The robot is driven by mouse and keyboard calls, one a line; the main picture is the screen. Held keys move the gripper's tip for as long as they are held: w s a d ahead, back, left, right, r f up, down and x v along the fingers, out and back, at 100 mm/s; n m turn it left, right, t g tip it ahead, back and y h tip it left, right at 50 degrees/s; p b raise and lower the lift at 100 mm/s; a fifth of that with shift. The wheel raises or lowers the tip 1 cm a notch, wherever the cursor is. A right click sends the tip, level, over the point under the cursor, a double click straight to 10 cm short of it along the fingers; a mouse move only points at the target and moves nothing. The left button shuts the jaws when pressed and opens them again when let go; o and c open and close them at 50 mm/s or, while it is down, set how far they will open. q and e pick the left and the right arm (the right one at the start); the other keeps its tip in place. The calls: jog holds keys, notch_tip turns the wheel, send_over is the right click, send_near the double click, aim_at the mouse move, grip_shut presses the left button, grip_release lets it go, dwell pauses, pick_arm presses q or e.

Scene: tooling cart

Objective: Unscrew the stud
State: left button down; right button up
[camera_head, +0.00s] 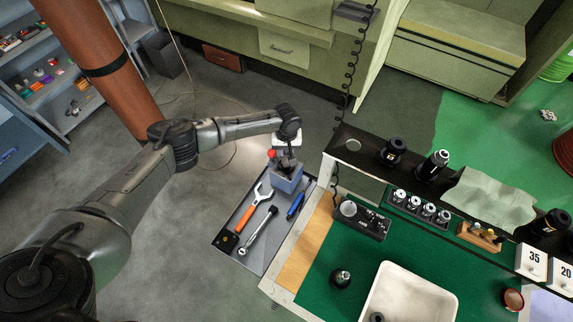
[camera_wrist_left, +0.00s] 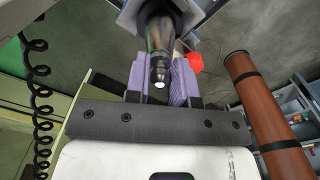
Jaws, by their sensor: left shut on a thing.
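A dark tapered tool holder (camera_wrist_left: 157,32) stands in a blue-grey fixture block (camera_head: 288,183) on the tray, with a red knob (camera_head: 270,153) beside it. The stud (camera_wrist_left: 159,72) is the narrow end of the holder, with a bright round tip, in the left wrist view. My left gripper (camera_head: 286,163) is over the fixture in the head view. In the left wrist view its lavender pads (camera_wrist_left: 160,92) lie on both sides of the stud, shut on it. The exact contact is partly hidden. My right gripper is not in view.
The grey tray (camera_head: 231,222) also holds an orange-handled wrench (camera_head: 251,207), a ratchet-like tool (camera_head: 259,230) and a blue-handled tool (camera_head: 296,206).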

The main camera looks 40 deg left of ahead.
pick_arm(q)
jog(key=n+p, duration=0.2)
jog(key=p, duration=0.1)
jog(key=n+p, duration=0.1)
jog(key=shift+r+n, duration=0.25)
jog(key=shift+n, duration=0.15)
jog(key=shift+n+p, duration=0.7)
jog(key=shift+p, duration=0.05)
jog(key=shift+f+n, duration=0.25)
jog(key=shift+n, duration=0.15)
jog(key=shift+r+n+p, duration=0.2)
jog(key=shift+n+p, duration=0.2)
jog(key=shift+p, duration=0.2)
jog(key=shift+n+p, duration=0.9)
jog(key=shift+n, duration=0.2)
jog(key=shift+n+p, duration=0.55)
jog(key=shift+n, duration=0.55)
jog(key=shift+f+n, duration=0.2)
jog(key=shift+n, duration=0.2)
